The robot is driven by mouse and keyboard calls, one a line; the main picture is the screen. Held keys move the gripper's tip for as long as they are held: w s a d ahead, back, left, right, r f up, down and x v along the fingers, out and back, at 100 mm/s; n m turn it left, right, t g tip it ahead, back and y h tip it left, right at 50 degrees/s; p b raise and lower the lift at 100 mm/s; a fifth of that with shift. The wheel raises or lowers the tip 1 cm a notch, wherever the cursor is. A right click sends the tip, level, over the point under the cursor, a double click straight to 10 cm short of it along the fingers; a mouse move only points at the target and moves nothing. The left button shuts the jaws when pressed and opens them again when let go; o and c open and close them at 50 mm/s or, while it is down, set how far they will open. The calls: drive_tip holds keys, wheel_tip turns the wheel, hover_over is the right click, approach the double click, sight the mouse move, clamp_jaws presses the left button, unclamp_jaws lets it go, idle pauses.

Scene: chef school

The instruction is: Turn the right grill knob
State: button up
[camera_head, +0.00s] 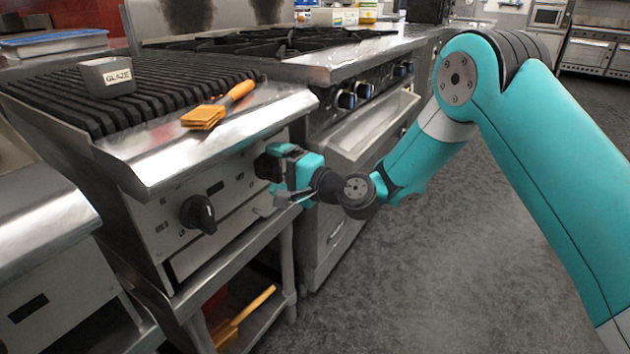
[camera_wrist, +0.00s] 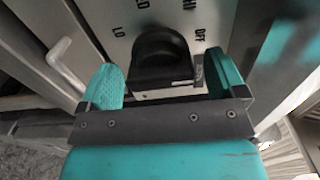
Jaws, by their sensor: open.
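The grill's front panel carries two black knobs. The left knob (camera_head: 198,213) is in plain view. The right knob (camera_head: 266,166) is partly hidden by my gripper (camera_head: 281,172) in the head view. In the wrist view the right knob (camera_wrist: 160,58) sits between the two teal fingers of my gripper (camera_wrist: 166,82), with panel visible beside it. The fingers are spread apart, one on each side of the knob. Contact with the knob cannot be told. Markings LO, HI and OFF show around the knob on the panel.
A grey GLAZE container (camera_head: 108,77) and an orange-handled brush (camera_head: 217,106) lie on the grill top. The stove (camera_head: 345,62) with blue-ringed knobs stands right of the grill. A lower shelf (camera_head: 262,322) holds a wooden-handled item. The floor (camera_head: 440,280) to the right is clear.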

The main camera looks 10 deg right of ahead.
drive_tip(key=b+v, duration=0.9)
drive_tip(key=v, duration=0.7)
